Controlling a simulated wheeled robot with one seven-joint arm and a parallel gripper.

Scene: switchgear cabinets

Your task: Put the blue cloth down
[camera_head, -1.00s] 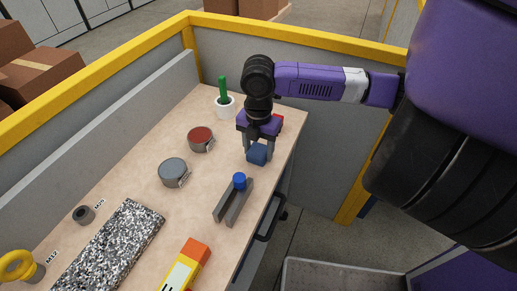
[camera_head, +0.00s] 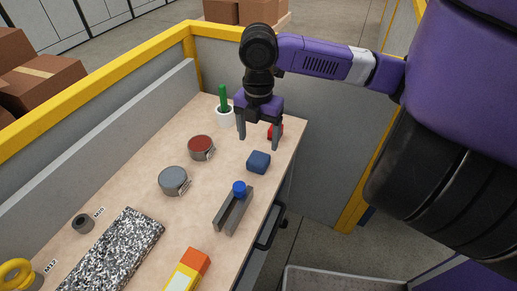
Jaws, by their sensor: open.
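The blue cloth (camera_head: 259,162), a small folded block shape, lies on the wooden table (camera_head: 150,188) near its right edge. My gripper (camera_head: 257,143) is open and empty, above and behind the cloth. Its two fingers point down and are apart from the cloth.
A red object (camera_head: 276,131) is partly hidden behind my gripper. A potted cactus (camera_head: 224,105), a red-topped tin (camera_head: 201,147) and a grey tin (camera_head: 173,180) stand to the left. A grey channel holder (camera_head: 233,212) with a blue-topped item (camera_head: 239,188) is in front of the cloth. A yellow rail (camera_head: 290,38) runs behind.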

